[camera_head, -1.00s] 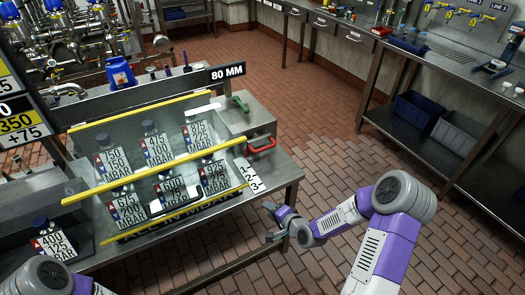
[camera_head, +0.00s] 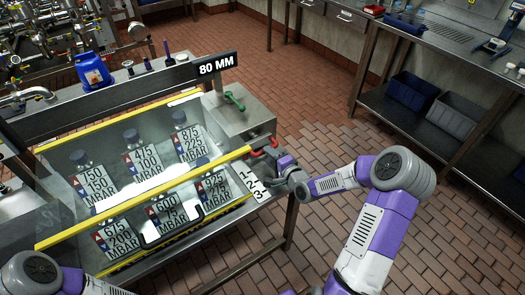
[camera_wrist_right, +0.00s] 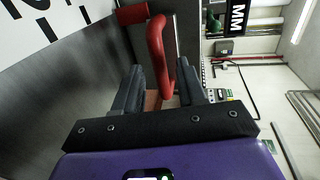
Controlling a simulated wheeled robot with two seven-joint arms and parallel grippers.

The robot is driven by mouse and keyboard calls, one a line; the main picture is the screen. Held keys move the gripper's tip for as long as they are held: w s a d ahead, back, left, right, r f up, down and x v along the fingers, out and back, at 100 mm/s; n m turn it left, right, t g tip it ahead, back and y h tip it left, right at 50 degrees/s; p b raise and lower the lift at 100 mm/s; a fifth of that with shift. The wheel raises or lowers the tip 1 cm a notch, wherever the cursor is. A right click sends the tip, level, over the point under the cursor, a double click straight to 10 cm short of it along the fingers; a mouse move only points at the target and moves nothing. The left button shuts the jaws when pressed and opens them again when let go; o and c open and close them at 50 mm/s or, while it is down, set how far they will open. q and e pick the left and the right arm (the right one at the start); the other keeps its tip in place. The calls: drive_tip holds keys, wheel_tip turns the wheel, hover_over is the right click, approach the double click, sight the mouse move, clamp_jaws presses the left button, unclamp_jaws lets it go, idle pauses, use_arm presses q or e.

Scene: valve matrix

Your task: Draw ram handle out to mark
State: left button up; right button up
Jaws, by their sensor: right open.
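The red ram handle (camera_head: 262,150) is on the end of the steel box at the right end of the tank. In the right wrist view the red handle (camera_wrist_right: 157,45) runs down between the fingers of my right gripper (camera_wrist_right: 160,85). They are open, one on each side of it, and I cannot tell whether either touches it. In the head view my right gripper (camera_head: 276,160) is at the handle and partly covers it. A white scale (camera_head: 252,183) marked 1, 2, 3 lies just below the handle. My left gripper is out of view.
A green handle (camera_head: 235,101) stands on the box top beside an 80 MM sign (camera_head: 217,65). Yellow rails (camera_head: 150,195) edge the tank, which holds several labelled bottles. A steel bench (camera_head: 440,110) with bins stands at the right. The brick floor between is clear.

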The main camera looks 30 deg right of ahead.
drive_tip(key=shift+b+x, duration=0.4)
drive_tip(key=shift+x, duration=1.7)
clamp_jaws()
